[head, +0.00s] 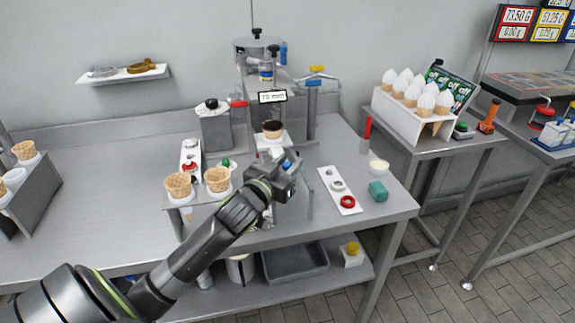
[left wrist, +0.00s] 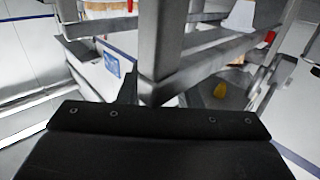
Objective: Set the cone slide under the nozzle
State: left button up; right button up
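The filling machine (head: 262,95) stands at the back middle of the steel table, with its nozzle (head: 265,75) over a small sign. Below the sign, a white slide (head: 273,141) carries a cone (head: 273,134) with a dark inside, roughly below the nozzle; exact alignment is unclear. My left gripper (head: 292,163) is in front of the slide, slightly right and nearer the front edge. A gap between them seems to show. Its fingers are small and overlap the background, so their opening is unclear. The left wrist view shows its dark body and blurred grey bars. My right gripper is not in view.
Waffle cones (head: 217,182) stand in a holder left of my left gripper. A rack of wrapped cones (head: 411,115) stands on the side table.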

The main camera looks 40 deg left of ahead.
pick_arm(q)
jog(key=shift+o, duration=0.8)
jog(key=shift+s, duration=0.15)
jog(key=s+d, duration=0.1)
jog(key=s, duration=1.6)
jog(key=shift+d, duration=0.2)
